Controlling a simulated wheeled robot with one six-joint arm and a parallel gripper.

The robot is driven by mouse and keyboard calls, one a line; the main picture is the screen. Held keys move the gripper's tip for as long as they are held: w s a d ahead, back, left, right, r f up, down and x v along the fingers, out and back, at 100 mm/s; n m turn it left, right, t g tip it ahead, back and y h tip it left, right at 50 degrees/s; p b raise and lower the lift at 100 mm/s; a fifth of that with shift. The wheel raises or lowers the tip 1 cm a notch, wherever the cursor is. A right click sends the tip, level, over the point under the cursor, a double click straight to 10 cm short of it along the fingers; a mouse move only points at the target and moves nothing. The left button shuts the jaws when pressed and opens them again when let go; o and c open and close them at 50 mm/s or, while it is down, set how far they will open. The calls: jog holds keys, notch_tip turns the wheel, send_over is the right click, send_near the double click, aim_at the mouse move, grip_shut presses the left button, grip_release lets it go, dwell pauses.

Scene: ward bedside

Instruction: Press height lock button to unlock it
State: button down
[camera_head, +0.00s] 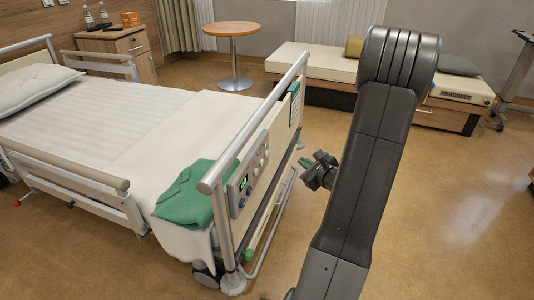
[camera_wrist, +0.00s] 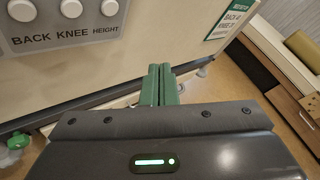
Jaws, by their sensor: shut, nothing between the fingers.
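In the wrist view the lower part of the panel (camera_wrist: 62,41) shows at the upper left, with white round buttons above the labels BACK, KNEE and HEIGHT. In the head view my gripper (camera_head: 318,163) is right of the footboard.
A green cloth (camera_head: 187,205) lies over the bed's foot corner. The footboard's grey rail (camera_head: 254,122) runs above the panel. A green sign (camera_wrist: 229,18) is on the footboard, right of the panel. A bench (camera_head: 310,66) and round table (camera_head: 231,29) stand behind. Floor right is clear.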

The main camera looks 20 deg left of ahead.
aim_at(266, 154)
jog(key=a, duration=0.8)
jog(key=shift+w+a+b, duration=0.15)
jog(key=shift+a+b, duration=0.15)
jog(key=shift+a, duration=0.1)
dwell(1.8)
jog(key=shift+a+b, duration=0.4)
jog(key=shift+a, duration=0.05)
jog(key=shift+a, duration=0.35)
dwell(0.5)
jog(key=shift+d, duration=0.1)
jog(key=shift+d+b, duration=0.35)
jog(key=shift+d, duration=0.35)
jog(key=shift+d, duration=0.15)
